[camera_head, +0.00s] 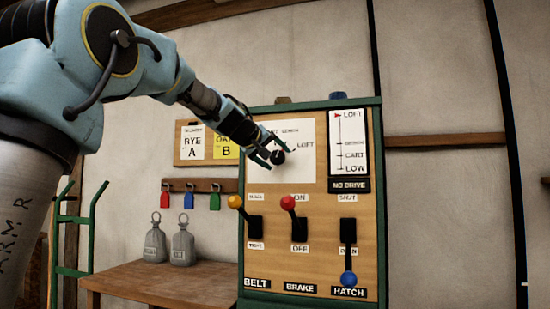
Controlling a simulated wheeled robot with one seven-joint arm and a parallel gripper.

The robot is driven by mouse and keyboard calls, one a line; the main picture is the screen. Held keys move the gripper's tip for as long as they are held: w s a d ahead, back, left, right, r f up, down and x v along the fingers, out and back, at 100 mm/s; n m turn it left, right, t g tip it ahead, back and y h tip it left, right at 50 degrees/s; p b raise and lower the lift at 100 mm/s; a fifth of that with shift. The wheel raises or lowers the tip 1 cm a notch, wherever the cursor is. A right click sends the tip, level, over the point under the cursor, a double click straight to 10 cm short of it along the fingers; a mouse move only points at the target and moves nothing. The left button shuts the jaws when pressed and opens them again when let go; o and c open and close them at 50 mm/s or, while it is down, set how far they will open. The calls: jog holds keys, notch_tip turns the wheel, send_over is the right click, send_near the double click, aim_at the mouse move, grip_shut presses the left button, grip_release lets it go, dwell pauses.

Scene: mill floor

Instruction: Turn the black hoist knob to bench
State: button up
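The black hoist knob (278,157) is on a white plate (292,170) at the upper left of the green-framed control panel. LOFT is readable to its right; the smaller lettering above is partly hidden and too blurred to read. My gripper (272,152) is at the knob, with its fingers on either side of it. I cannot tell whether they press on the knob or stand apart from it. The knob's pointer direction is not clear. On the scale (347,142) at the upper right, a red marker is at LOFT, above a NO DRIVE sign (348,185).
Below are the yellow BELT lever (235,202) and red BRAKE lever (288,202), both up, and the blue HATCH lever (348,278), down. A wooden table (165,285) with two grey weights (182,246) stands left, under a rack of coloured tags (190,186).

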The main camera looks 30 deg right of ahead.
jog(key=b+v, duration=0.2)
jog(key=v, duration=0.8)
jog(key=shift+s+a+r, duration=0.15)
jog(key=shift+s+a, duration=0.05)
jog(key=shift+a, duration=0.1)
dwell(0.4)
